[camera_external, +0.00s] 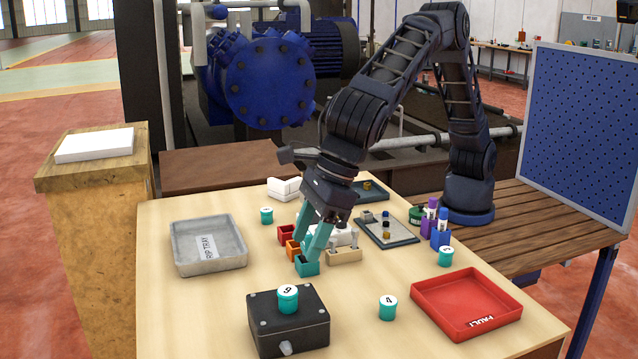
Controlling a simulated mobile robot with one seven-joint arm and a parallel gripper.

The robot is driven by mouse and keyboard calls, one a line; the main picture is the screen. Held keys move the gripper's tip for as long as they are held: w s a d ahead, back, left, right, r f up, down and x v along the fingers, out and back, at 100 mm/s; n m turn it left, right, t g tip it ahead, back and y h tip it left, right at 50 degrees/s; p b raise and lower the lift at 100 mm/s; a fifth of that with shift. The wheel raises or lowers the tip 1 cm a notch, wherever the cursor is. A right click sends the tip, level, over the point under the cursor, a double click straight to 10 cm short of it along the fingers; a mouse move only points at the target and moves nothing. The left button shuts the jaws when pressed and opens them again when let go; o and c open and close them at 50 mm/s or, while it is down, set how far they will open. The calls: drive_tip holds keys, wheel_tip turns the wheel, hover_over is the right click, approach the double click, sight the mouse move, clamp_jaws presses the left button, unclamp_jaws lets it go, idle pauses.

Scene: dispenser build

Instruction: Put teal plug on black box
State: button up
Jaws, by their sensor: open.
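A black box (262,327) stands at the front of the table, with a teal round plug (288,304) marked with a digit, 6 or 9, on its lid. Other teal round pieces with white tops stand on the table: one marked 4 (388,313) right of the box, one at the back left (266,217) and one at the right (446,259). My gripper (308,248) has teal fingers and is open. The plugs are all apart from my gripper.
Orange (293,249) and red (285,233) small holders stand behind the teal one, with a tan holder (345,257) beside it. A grey tray (208,266) lies left, a red tray (465,328) right. Purple-blue bottles (440,232) stand near my base. The front left tabletop is clear.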

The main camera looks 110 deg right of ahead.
drive_tip(key=s+d+r+m, duration=0.4)
drive_tip(key=d+r, duration=0.1)
drive_tip(key=d, duration=0.3)
drive_tip(key=s+d+r+m, duration=0.35)
drive_tip(key=d+r, duration=0.25)
drive_tip(key=d, duration=0.2)
drive_tip(key=s+d+r+m, duration=0.2)
drive_tip(key=s+d+m, duration=0.35)
drive_tip(key=d, duration=0.25)
drive_tip(key=s+d+r+m, duration=0.3)
drive_tip(key=s+d+m, duration=0.1)
drive_tip(key=s+d, duration=0.35)
drive_tip(key=s+d+f+m, duration=0.3)
drive_tip(key=s+d+m, duration=0.2)
drive_tip(key=s, duration=0.5)
drive_tip(key=s+d+f+m, duration=0.3)
drive_tip(key=s+d+m, duration=0.3)
drive_tip(key=s, duration=0.3)
drive_tip(key=s+d+f+m, duration=0.3)
drive_tip(key=s+d+m, duration=0.3)
drive_tip(key=s+m, duration=0.2)
drive_tip(key=s, duration=0.2)
drive_tip(key=shift+s+d, duration=0.15)
drive_tip(key=shift+s, duration=0.15)
